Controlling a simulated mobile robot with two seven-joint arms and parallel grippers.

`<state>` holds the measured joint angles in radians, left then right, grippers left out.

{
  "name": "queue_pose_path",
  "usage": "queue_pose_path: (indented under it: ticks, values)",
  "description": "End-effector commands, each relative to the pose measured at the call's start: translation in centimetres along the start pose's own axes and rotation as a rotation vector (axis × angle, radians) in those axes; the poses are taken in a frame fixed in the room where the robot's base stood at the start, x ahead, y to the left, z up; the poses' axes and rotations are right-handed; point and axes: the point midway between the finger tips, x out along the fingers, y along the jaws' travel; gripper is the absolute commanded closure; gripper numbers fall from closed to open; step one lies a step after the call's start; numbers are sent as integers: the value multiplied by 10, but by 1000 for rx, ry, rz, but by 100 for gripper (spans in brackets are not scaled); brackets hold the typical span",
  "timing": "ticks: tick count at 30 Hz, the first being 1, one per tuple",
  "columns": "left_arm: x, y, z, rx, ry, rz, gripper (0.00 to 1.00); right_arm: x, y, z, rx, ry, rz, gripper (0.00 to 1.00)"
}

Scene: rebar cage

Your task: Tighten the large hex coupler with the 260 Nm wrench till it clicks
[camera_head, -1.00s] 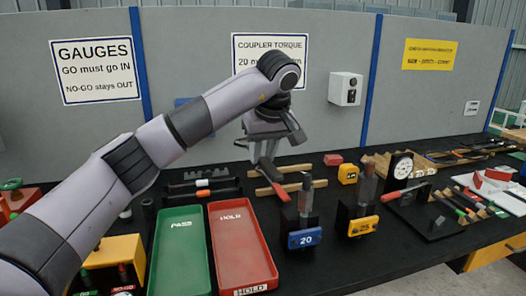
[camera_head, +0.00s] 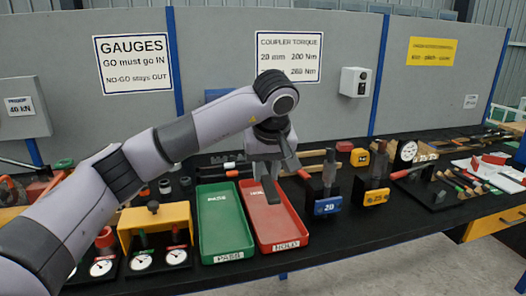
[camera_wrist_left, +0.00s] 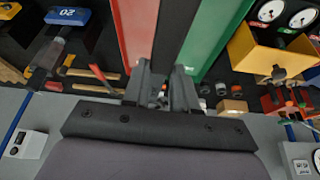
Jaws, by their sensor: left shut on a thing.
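My left gripper (camera_head: 268,172) is above the far part of the red HOLD tray. It is shut on a dark bar (camera_head: 271,189); in the left wrist view the dark bar (camera_wrist_left: 174,40) runs up from between the fingers. I cannot tell whether it is the wrench. A blue-tagged stand marked 20 (camera_head: 327,206) and a yellow-tagged stand, apparently 25 (camera_head: 376,196), stand to the right, each with a grey upright part. Which part is the large hex coupler is not clear. A red handle (camera_head: 300,173) lies left of the 20 stand. My right gripper is not in view.
The red tray (camera_head: 284,246) and green PASS tray (camera_head: 230,256) lie side by side, looking empty. A yellow gauge stand (camera_head: 155,218) is to their left. A dial (camera_head: 407,151) and tools crowd the right. The panel wall (camera_head: 220,60) stands behind.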

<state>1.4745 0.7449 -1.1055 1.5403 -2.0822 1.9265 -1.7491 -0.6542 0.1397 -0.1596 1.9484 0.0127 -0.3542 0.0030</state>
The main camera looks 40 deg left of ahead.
Motion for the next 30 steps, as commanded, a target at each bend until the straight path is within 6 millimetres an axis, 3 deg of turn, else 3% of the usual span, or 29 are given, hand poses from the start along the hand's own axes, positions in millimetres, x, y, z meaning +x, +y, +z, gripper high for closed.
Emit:
queue_pose_path:
  ticks: [12,21,27,30]
  values:
    - [51,-5,133,474,-4,194,100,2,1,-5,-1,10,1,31]
    - [79,-6,208,742,-5,308,100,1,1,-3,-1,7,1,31]
    - [76,-3,205,736,0,309,100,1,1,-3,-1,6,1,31]
    - [77,-3,205,733,0,308,100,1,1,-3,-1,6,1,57]
